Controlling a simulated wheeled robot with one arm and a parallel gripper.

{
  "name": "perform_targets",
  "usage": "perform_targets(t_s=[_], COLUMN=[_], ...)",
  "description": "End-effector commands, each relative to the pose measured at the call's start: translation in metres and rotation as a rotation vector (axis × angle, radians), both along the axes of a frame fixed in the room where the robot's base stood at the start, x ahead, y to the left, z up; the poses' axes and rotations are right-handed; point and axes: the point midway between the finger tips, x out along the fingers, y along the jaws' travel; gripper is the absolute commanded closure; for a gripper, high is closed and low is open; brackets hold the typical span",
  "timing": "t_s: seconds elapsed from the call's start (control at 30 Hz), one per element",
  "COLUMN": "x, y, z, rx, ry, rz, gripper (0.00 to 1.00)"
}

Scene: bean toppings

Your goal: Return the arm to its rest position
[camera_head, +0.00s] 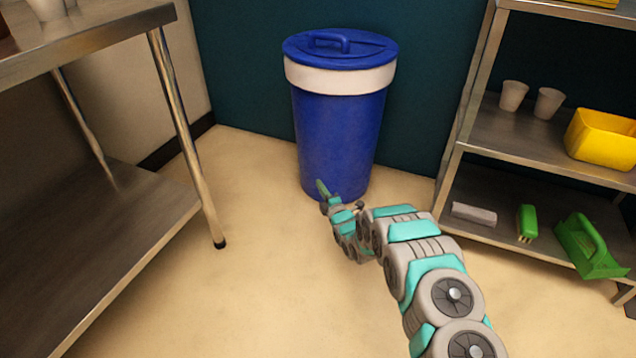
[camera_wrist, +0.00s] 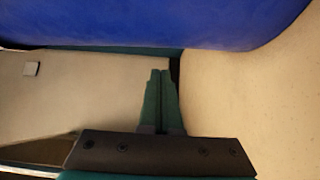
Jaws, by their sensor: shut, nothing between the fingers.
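My arm reaches forward from the lower right over the floor in the head view. My gripper (camera_head: 322,188) is at its far end, in front of the lower part of a blue bin. In the wrist view my gripper (camera_wrist: 160,74) shows as two green fingers pressed together, with nothing between them. The blue bin also fills the top of the wrist view. From these views I cannot tell whether the fingertips touch the bin.
The blue lidded bin (camera_head: 338,130) stands against the dark wall. A metal table (camera_head: 125,225) is at left. A metal shelf (camera_head: 480,150) at right holds cups (camera_head: 513,96), a yellow container (camera_head: 602,140), a green brush (camera_head: 527,222) and a green dustpan (camera_head: 588,250). Floor between is clear.

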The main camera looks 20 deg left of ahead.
Motion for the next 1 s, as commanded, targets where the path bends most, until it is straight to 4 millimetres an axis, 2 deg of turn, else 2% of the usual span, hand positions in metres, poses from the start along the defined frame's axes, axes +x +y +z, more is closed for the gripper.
perform_targets(t_s=[0.3, 0.57, 0.73, 0.83, 1.0], x=[-0.032, -0.043, -0.042, -0.033, -0.012], y=[-0.028, -0.037, -0.039, -0.048, -0.084], z=[-0.001, 0.0, 0.002, 0.009, 0.035], rx=[-0.003, -0.001, -0.002, -0.011, -0.031], ry=[0.003, 0.001, 0.006, 0.04, 0.171], rz=[0.0, 0.001, -0.003, -0.022, -0.101], gripper=[1.0, 1.0, 1.0, 1.0, 1.0])
